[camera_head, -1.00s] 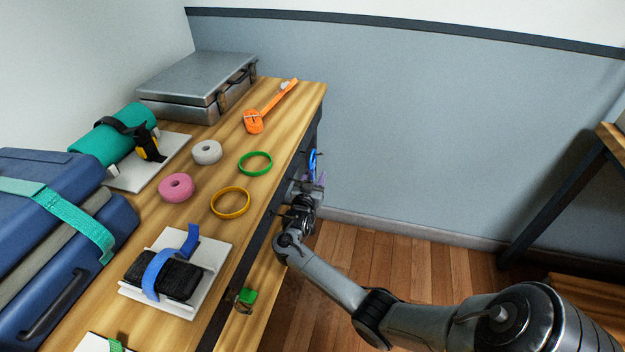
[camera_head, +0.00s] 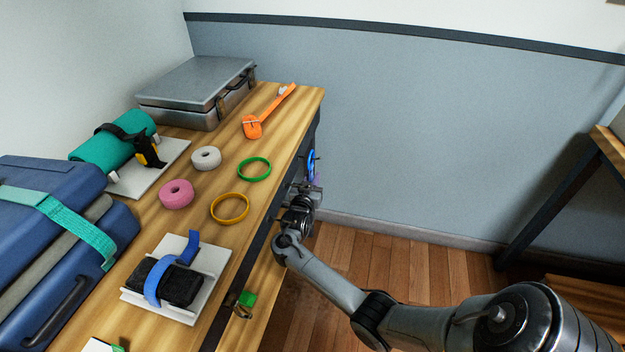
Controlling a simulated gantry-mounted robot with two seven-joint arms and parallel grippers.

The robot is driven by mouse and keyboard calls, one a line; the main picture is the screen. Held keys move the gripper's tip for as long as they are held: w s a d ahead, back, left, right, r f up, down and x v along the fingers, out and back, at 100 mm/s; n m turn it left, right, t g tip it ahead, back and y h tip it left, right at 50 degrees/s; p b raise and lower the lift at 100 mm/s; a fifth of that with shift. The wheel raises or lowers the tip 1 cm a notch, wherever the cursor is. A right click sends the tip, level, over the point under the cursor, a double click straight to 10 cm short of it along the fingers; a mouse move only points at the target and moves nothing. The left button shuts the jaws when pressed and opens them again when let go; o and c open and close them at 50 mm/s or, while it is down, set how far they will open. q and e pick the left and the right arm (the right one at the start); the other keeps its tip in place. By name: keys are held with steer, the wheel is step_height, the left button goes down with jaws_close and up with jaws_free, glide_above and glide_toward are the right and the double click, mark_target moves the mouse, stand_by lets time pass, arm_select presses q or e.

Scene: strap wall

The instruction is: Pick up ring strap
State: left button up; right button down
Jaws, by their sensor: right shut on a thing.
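My right gripper (camera_head: 308,178) is beside the far right edge of the table, at the table's side. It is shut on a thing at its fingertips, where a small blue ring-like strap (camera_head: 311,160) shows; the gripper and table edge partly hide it. A bit of purple shows there too, too small to make out. A green ring (camera_head: 254,169) and a yellow ring (camera_head: 230,207) lie flat on the table top, apart from the gripper. My left gripper is out of view.
The wooden table (camera_head: 215,240) also holds a pink roll (camera_head: 176,194), a white roll (camera_head: 206,158), an orange strap (camera_head: 268,112), a grey case (camera_head: 200,88), a teal roll (camera_head: 112,142) and a blue suitcase (camera_head: 60,240). A black strapped block (camera_head: 178,286) is at the front.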

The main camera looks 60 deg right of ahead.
steer(key=s+d+p, duration=0.2)
steer(key=s+p, duration=0.1)
steer(key=s, duration=0.5)
steer(key=s+d+p, duration=0.3)
steer(key=s+p, duration=0.1)
steer(key=s, duration=0.5)
steer(key=shift+s, duration=0.15)
steer(key=shift+d, duration=0.1)
steer(key=shift+r, duration=0.1)
